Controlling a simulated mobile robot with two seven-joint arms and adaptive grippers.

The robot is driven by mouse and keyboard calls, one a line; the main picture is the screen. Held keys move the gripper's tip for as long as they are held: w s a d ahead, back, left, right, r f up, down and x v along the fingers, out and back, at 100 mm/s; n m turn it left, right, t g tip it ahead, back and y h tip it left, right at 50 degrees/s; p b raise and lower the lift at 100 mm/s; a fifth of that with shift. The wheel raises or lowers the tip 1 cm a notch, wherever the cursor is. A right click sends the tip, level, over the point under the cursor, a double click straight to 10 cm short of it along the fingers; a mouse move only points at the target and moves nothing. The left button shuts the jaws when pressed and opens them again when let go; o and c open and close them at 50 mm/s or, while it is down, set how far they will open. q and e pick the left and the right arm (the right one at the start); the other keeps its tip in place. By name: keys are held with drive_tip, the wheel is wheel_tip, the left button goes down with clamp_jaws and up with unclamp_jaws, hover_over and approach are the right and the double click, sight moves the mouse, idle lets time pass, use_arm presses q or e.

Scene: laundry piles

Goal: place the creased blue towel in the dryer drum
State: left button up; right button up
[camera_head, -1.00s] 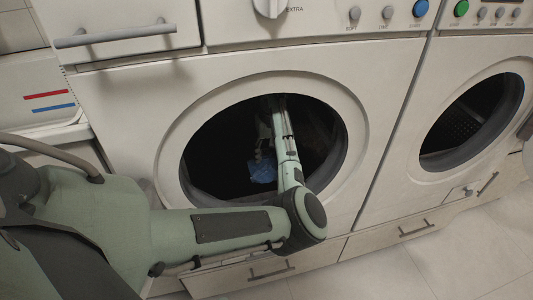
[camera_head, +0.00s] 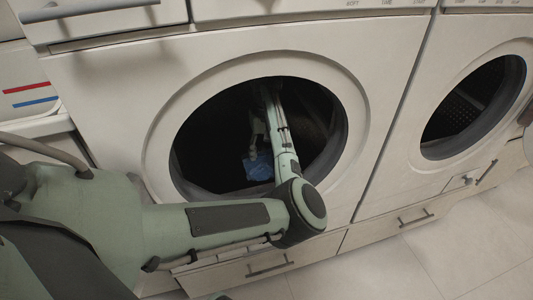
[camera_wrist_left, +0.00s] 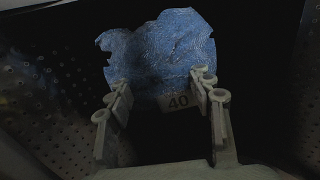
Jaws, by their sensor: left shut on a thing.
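The creased blue towel (camera_head: 259,167) is inside the dark drum of the left machine (camera_head: 358,92) in the head view. In the left wrist view the towel (camera_wrist_left: 165,52) spreads beyond the fingers, with a tag reading 40 at its lower edge. My left gripper (camera_head: 254,150) is inside the drum, shut on the towel; its fingers (camera_wrist_left: 160,92) show on both sides of the cloth in the wrist view. Perforated drum wall (camera_wrist_left: 50,105) shows around it. Where the towel touches the drum is too dark to tell. My right gripper is not in view.
A second machine with an open round door hole (camera_head: 472,108) stands to the right. Drawers with handles (camera_head: 268,268) run below. The tiled floor (camera_head: 440,260) at lower right is clear.

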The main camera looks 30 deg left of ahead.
sight(266, 153)
use_arm(q)
drive_tip(key=o, duration=1.3)
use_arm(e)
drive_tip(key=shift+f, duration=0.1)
use_arm(q)
wheel_tip(266, 153, up, 7)
drive_tip(key=shift+f, duration=0.1)
drive_tip(key=shift+r, duration=0.45)
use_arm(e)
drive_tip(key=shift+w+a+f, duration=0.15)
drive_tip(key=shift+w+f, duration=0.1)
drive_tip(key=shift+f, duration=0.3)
